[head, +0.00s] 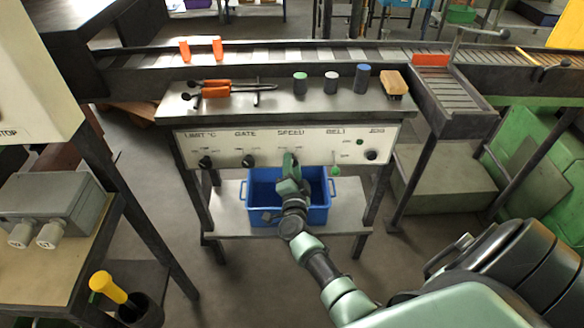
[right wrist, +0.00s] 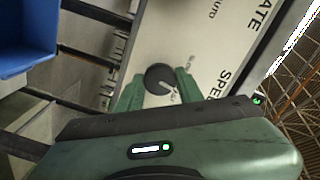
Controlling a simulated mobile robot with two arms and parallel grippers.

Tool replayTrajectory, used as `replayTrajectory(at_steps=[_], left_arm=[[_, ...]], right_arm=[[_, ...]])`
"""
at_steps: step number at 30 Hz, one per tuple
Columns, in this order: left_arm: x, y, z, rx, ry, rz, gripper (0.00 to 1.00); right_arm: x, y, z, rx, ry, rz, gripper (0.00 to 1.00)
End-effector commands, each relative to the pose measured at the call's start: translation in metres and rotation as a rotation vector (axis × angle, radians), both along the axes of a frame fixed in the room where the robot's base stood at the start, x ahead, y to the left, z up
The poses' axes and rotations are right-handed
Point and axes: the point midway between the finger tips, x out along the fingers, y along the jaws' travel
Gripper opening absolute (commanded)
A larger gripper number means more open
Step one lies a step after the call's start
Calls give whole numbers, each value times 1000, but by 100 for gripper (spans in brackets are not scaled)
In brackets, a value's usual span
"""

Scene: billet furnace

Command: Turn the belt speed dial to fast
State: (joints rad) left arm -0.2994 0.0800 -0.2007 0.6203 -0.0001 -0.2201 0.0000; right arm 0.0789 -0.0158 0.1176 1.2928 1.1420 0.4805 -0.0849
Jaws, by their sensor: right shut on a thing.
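The white control panel (head: 225,150) carries dials under the labels LIMIT °C, GATE and SPEED, with BELT and JOG controls to the right. My right gripper (head: 289,160) is at the panel just below the SPEED label and hides that dial in the head view. In the right wrist view, the round black speed dial (right wrist: 159,78) sits between the two green fingers of my right gripper (right wrist: 158,88), which is shut on it. The small marks around the dial are partly covered, so its setting cannot be read. My left gripper is not in view.
A GATE dial (head: 248,161) is close on the left, and a green-tipped BELT lever (head: 335,170) hangs close on the right. A blue bin (head: 262,195) stands on the shelf below. Tools and green, white and blue cylinders stand on the bench top (head: 225,110).

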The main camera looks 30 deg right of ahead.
Motion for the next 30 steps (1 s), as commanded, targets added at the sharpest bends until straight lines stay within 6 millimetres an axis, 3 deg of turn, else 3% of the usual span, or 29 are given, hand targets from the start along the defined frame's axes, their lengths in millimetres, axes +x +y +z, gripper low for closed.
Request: replayTrajectory(at_steps=[15, 30], left_arm=[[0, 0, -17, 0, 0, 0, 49], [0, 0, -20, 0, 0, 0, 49]], right_arm=[[-1, 0, -3, 320, -193, -1, 0], [-1, 1, -2, 397, -239, 0, 0]])
